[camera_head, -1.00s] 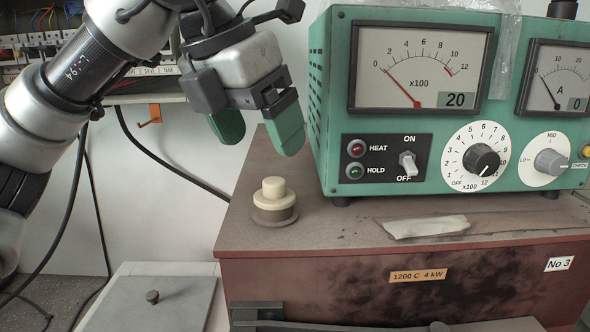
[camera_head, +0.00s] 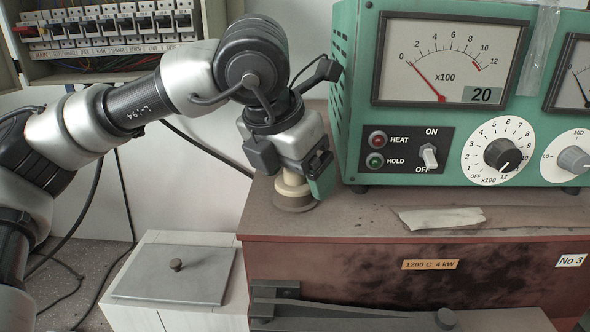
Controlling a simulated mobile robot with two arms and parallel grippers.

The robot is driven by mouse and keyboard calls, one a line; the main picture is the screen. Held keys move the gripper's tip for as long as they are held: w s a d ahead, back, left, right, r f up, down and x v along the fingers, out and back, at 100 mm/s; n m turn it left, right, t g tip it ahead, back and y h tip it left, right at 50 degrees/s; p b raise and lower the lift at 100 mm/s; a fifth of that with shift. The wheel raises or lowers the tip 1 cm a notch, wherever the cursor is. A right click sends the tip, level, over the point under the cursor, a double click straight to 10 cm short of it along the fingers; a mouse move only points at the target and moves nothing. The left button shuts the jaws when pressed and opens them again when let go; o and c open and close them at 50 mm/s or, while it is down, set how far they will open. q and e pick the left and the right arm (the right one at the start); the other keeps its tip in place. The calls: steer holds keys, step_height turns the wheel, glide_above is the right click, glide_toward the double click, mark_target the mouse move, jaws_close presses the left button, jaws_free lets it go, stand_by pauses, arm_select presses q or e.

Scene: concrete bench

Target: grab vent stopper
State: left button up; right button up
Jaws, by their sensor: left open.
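The vent stopper (camera_head: 293,188) is a cream-coloured stepped plug. It sits in a round brownish collar (camera_head: 295,203) on the top left of the rusty-red furnace (camera_head: 400,268). My left gripper (camera_head: 305,182) is lowered over the stopper, pointing down. One green fingertip shows to the right of the stopper; the other finger is hidden. The gripper is open, and its body hides the stopper's top. I cannot tell whether the fingers touch it. My right gripper is not in view.
A green control box (camera_head: 345,110) with dials stands on the furnace just right of the gripper. A pale strip (camera_head: 440,218) lies in front of it. A grey lidded box (camera_head: 175,272) stands lower left. A breaker panel (camera_head: 110,30) is on the wall behind.

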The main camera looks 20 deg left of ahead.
arm_select(q)
steer(key=shift+f, duration=0.2)
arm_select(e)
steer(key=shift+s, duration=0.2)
arm_select(q)
steer(key=c, duration=1)
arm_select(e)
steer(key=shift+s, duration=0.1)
arm_select(q)
steer(key=shift+o, duration=0.2)
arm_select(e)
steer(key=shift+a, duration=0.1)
arm_select(q)
steer(key=shift+w+r, duration=0.1)
steer(key=shift+r, duration=0.05)
